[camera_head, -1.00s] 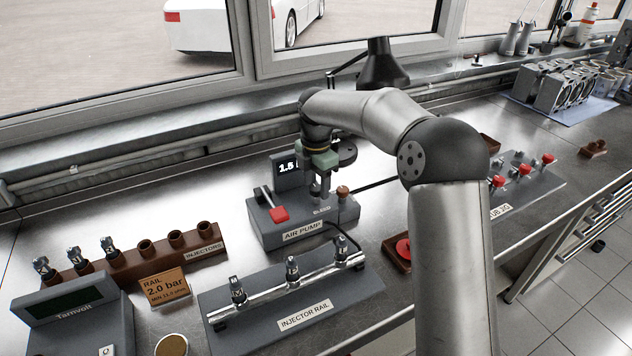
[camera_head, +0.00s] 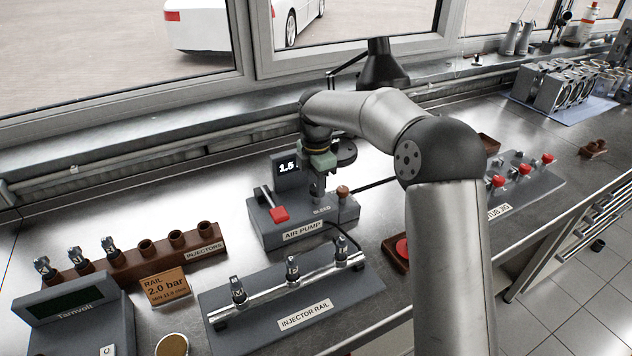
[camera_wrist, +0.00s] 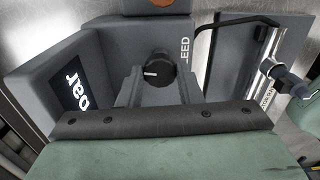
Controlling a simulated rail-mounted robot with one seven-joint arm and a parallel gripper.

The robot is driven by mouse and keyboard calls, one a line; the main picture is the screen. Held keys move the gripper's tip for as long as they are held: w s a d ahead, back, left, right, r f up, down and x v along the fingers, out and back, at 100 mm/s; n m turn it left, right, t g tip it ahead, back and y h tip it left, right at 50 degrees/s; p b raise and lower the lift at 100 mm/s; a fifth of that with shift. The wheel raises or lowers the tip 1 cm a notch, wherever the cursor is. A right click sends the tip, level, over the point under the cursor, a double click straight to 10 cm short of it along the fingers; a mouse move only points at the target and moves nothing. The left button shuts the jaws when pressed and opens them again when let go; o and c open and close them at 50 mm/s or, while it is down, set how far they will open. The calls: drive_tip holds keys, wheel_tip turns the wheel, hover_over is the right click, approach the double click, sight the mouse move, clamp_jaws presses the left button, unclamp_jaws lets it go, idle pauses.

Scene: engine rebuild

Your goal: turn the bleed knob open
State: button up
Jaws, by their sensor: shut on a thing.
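The bleed knob (camera_wrist: 158,68) is small, round and dark with a white pointer line. It sits on the grey air pump (camera_head: 300,234), near the "BLEED" label. In the wrist view the pointer line points to the left. My gripper (camera_wrist: 161,82) is shut on the knob, with one finger on each side of it. In the head view my gripper (camera_head: 318,196) points down at the pump top, and its fingers hide the knob. The pump's display (camera_head: 286,168) reads 1.5.
A red-handled lever (camera_head: 278,214) stands left of my gripper, and a brown-topped post (camera_head: 343,191) stands close on the right. The injector rail (camera_head: 300,285) lies in front. A dark lamp (camera_head: 382,65) stands behind my arm.

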drive_tip(key=m, duration=0.8)
drive_tip(key=shift+p, duration=0.35)
drive_tip(key=m, duration=0.4)
drive_tip(key=shift+m, duration=2.2)
drive_tip(key=o, duration=1)
